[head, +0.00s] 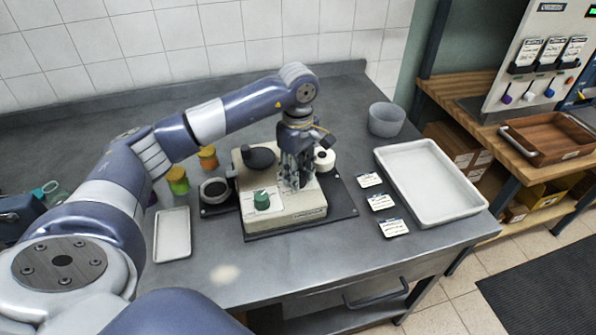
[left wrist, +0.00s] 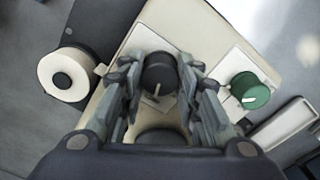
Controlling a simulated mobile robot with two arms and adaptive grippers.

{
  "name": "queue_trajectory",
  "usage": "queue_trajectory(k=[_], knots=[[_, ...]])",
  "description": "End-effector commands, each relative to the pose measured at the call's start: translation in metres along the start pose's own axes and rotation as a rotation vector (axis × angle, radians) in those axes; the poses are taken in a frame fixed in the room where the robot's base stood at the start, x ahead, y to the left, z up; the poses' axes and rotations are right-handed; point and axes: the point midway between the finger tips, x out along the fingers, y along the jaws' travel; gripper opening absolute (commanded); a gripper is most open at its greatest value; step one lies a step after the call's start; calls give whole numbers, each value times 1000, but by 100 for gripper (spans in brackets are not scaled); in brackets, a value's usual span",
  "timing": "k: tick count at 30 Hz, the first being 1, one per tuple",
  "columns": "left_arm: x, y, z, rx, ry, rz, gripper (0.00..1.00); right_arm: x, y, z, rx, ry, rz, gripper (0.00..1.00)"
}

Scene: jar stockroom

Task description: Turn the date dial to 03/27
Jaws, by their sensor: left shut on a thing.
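A cream labelling machine (head: 285,214) stands on a dark base plate on the steel bench. My left gripper (head: 295,180) reaches down onto its top from above. In the left wrist view, my left gripper (left wrist: 158,85) is shut on a black dial (left wrist: 158,72) with a pale pointer line, one finger on each side. In the head view the gripper hides this dial. A green knob (head: 262,198) with a white mark sits beside it, apart from the fingers; it also shows in the left wrist view (left wrist: 250,90). No date figures are legible. My right gripper is out of view.
A white roll (head: 324,158) and a black rounded part (head: 258,157) are close to the gripper. Three label cards (head: 381,203) and a white tray (head: 432,182) lie to the right.

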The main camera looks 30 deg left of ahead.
Motion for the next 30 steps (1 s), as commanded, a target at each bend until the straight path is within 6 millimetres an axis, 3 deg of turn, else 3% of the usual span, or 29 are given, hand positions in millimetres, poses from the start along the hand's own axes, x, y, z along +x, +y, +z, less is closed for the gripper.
queue_trajectory(k=[8, 30], knots=[[1, 0, 0, -88, -1, 1, 7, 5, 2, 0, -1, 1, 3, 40], [-1, 1, 1, -607, -3, 3, 7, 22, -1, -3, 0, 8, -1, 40]])
